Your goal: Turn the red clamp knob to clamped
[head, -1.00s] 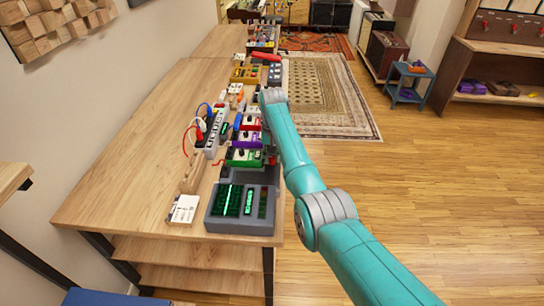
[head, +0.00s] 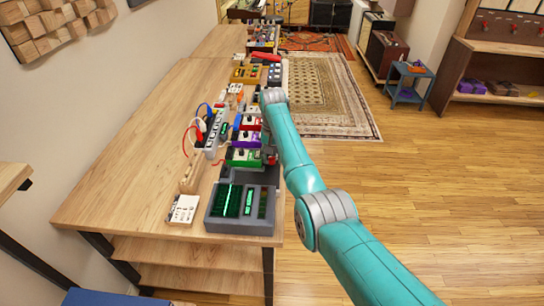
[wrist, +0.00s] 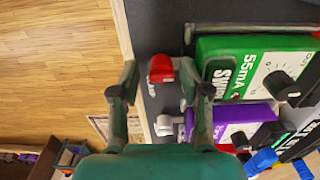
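The red clamp knob (wrist: 161,68) shows in the wrist view. It sits at the edge of a dark board, beside the green pedal (wrist: 240,65) marked 55mA. My gripper (wrist: 160,73) is open, with one finger to the left of the knob and one to the right. The left finger stands apart from the knob; the right fingertip is close to it, and I cannot tell whether they touch. The green pedal also shows in the head view (head: 243,157), where my arm hides most of the gripper.
A purple pedal (wrist: 232,118) lies beside the green one. A grey meter box (head: 225,222) with green displays stands at the near end of the bench (head: 130,170). A power strip (head: 213,132) with cables lies left of the pedals.

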